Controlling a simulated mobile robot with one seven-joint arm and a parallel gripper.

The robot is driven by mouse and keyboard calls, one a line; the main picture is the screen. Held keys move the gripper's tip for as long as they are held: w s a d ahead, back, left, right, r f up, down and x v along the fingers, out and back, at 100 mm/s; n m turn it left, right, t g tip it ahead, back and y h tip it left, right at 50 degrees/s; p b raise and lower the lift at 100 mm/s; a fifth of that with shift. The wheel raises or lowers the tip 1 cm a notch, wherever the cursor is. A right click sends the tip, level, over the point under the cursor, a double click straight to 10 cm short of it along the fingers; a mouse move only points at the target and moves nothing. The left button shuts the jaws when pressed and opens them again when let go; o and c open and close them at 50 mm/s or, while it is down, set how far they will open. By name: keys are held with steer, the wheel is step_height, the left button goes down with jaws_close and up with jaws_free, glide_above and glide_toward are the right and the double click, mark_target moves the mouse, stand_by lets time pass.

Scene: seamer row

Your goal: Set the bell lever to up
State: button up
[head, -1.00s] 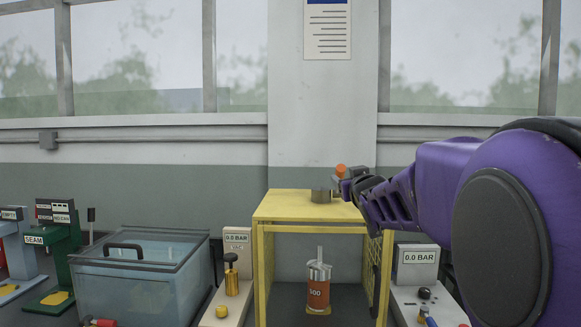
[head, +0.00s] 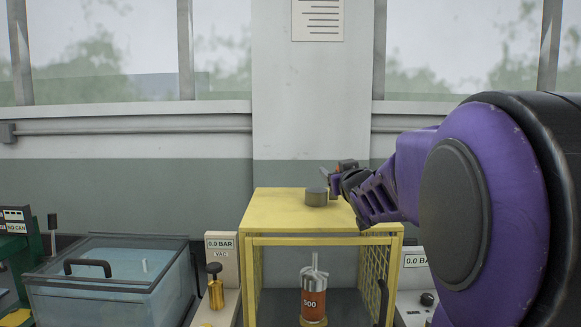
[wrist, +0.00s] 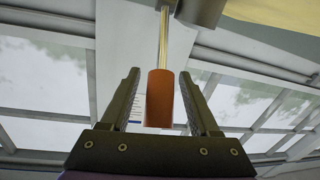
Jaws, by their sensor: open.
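The bell lever has an orange handle (wrist: 159,98) on a thin metal rod, seen close up in the wrist view. The rod runs up toward a grey cylinder (wrist: 200,8). My gripper's open fingers (wrist: 160,74) stand on either side of the handle, with gaps visible. Whether either finger touches it, I cannot tell. My gripper partly hides the lever in the head view.
The yellow cage (head: 262,208) holds a can marked 500 (head: 313,304). Another gauge box (head: 414,261) is right of the cage.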

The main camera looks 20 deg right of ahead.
stand_by(0.3)
jaws_close()
steer(key=shift+r, duration=0.1)
stand_by(1.2)
